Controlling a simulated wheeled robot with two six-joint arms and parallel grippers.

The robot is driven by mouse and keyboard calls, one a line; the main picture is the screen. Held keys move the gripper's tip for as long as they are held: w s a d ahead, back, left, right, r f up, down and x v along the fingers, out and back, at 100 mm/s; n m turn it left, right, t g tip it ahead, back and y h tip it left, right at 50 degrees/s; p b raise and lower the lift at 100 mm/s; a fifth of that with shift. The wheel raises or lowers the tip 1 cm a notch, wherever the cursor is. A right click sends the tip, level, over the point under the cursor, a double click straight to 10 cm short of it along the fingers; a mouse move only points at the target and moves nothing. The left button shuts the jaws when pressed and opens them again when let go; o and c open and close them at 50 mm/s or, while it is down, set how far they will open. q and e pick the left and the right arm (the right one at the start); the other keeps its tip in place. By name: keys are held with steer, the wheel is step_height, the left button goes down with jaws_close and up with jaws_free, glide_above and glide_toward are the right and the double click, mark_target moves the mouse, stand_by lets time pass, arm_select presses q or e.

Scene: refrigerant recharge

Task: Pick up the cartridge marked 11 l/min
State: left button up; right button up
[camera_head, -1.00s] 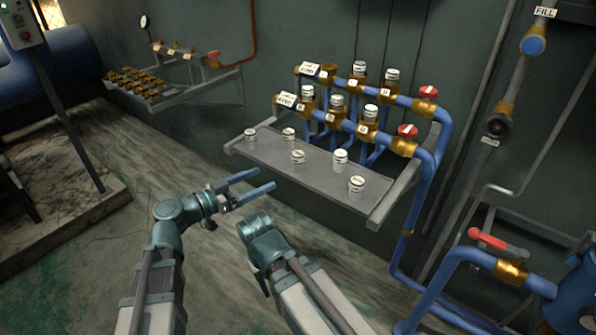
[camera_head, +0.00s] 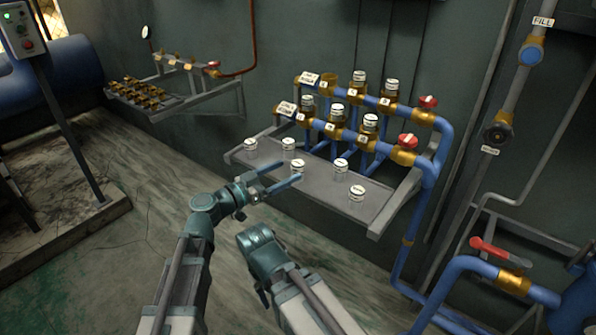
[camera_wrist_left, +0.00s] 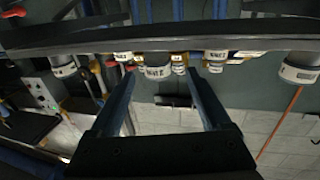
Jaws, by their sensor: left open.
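Several white cartridges with dark bands stand upright on the grey shelf (camera_head: 325,182); their small marks are unreadable in the head view, so I cannot tell which is 11 l/min. My left gripper (camera_head: 289,172) is open and empty at the shelf's front edge, its blue fingers pointing at the front middle cartridge (camera_head: 297,166). In the left wrist view a cartridge (camera_wrist_left: 157,71) shows between the open fingers (camera_wrist_left: 160,82), beyond their tips; its label is blurred. My right arm shows beside the left one, but its gripper does not show.
Behind the shelf, blue pipes with brass sockets (camera_head: 335,113) hold more white cartridges. Red valve handles (camera_head: 407,141) stand at their right. Another cartridge (camera_head: 357,193) stands on the shelf's right part. A side rack (camera_head: 150,95) of brass parts is at the far left.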

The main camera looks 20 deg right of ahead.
mark_target(293, 171)
arm_select(q)
steer(key=x, duration=0.5)
steer(key=shift+d+f+b, duration=0.25)
steer(key=shift+f+b, duration=0.05)
steer(key=shift+s, duration=0.1)
jaws_close()
